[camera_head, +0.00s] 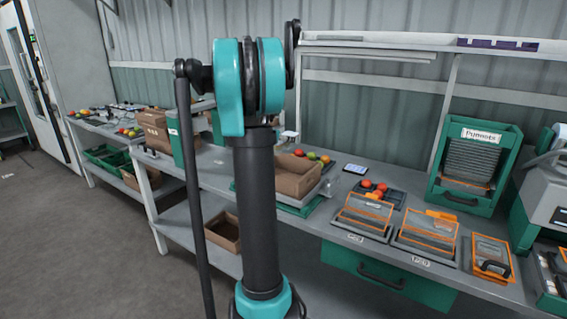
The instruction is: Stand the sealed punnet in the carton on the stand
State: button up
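Three clear, orange-edged punnets or trays sit along the front of the bench at right: the left one (364,213), the middle one (427,234) and the right one (490,253). I cannot tell which is the sealed punnet. An open brown carton (297,178) stands tilted on the bench, just right of my arm. My arm partly hides it, and its inside shows little. My arm rises in the centre foreground, and I cannot make out my gripper.
A green rack labelled Punnets (478,165) stands at the back right. Red tomatoes (375,187) lie in a dark tray, near a small tablet (355,169). A green drawer (388,278) is under the bench. Another open carton (224,232) is on the lower shelf. Grey floor is free at left.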

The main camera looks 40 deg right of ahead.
notch_tip(320, 180, down, 6)
jog(key=shift+f, duration=0.2)
notch_tip(320, 180, down, 3)
jog(key=shift+f, duration=0.1)
jog(key=c, duration=0.3)
jog(key=shift+f, duration=0.2)
jog(key=c, duration=0.3)
jog(key=o, duration=1.7)
jog(key=v, duration=1.2)
jog(key=shift+a, duration=0.1)
jog(key=s+a+f+m+y, duration=0.4)
jog(key=s+a+m, duration=0.3)
jog(key=a, duration=0.4)
jog(key=s+a+f+m+y, duration=0.4)
jog(key=s+a+f+m, duration=0.3)
jog(key=a, duration=0.4)
jog(key=s+a+f+m+g+y, duration=0.1)
jog(key=s+a+f+m+y, duration=0.3)
jog(key=s+a+f+m, duration=0.2)
jog(key=shift+s+a+m, duration=0.6)
jog(key=shift+s+a, duration=0.45)
jog(key=shift+a, duration=0.2)
jog(key=shift+s+a+m, duration=0.6)
jog(key=shift+s+a, duration=0.4)
jog(key=shift+a, duration=0.3)
